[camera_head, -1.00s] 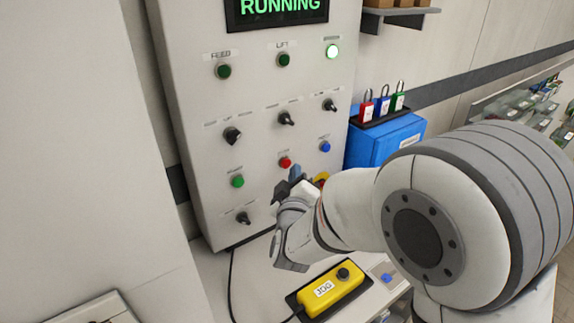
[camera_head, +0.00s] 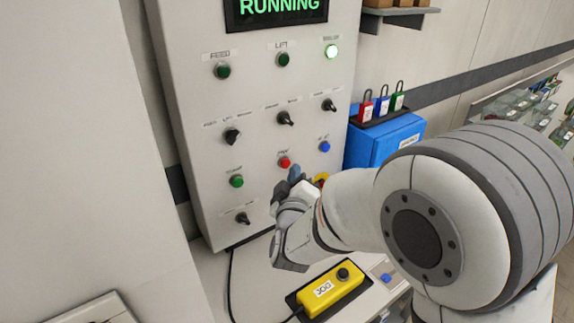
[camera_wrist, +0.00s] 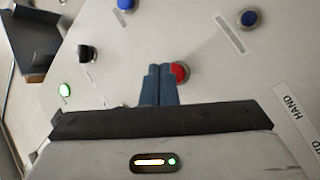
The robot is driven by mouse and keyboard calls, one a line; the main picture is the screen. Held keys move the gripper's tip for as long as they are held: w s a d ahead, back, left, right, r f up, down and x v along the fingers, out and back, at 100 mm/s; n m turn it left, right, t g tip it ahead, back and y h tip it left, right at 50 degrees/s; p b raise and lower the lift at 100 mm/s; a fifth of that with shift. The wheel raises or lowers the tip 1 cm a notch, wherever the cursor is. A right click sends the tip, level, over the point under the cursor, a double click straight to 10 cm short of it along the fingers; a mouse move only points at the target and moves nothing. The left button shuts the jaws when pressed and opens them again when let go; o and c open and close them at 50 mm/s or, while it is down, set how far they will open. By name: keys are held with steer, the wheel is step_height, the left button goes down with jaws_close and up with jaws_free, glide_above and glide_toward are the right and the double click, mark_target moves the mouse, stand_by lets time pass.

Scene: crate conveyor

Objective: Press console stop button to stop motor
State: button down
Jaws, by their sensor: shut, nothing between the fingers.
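The red stop button (camera_head: 285,162) is on the grey console panel (camera_head: 262,85), between a green button (camera_head: 236,181) and a blue button (camera_head: 325,146). The display (camera_head: 276,10) at the top reads RUNNING in green. My gripper (camera_head: 295,175) is just below the red button in the head view. In the wrist view my gripper (camera_wrist: 159,70) has its blue fingers together and empty, with the tips beside the red button (camera_wrist: 180,72). They overlap its edge in the picture; I cannot tell if they touch it.
Black selector switches (camera_head: 286,119) sit above the buttons. A yellow JOG box (camera_head: 332,289) lies on the ledge below my arm. A blue box (camera_head: 385,142) with padlocks (camera_head: 382,105) stands right of the panel. A yellow part (camera_head: 321,179) shows behind my wrist.

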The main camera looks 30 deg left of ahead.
steer(key=shift+a, duration=0.1)
steer(key=shift+w+a, duration=0.25)
steer(key=shift+a, duration=0.05)
steer(key=shift+w+a, duration=0.2)
steer(key=shift+a, duration=0.2)
stand_by(0.7)
steer(key=shift+d, duration=0.1)
steer(key=shift+s+d+b, duration=0.4)
steer(key=shift+d+b, duration=0.15)
steer(key=shift+d, duration=0.15)
steer(key=d, duration=0.1)
steer(key=s+d, duration=0.1)
steer(key=d, duration=0.1)
steer(key=s+d+b, duration=0.1)
steer(key=shift+s+d, duration=0.15)
steer(key=shift+d, duration=0.05)
stand_by(0.4)
stand_by(0.6)
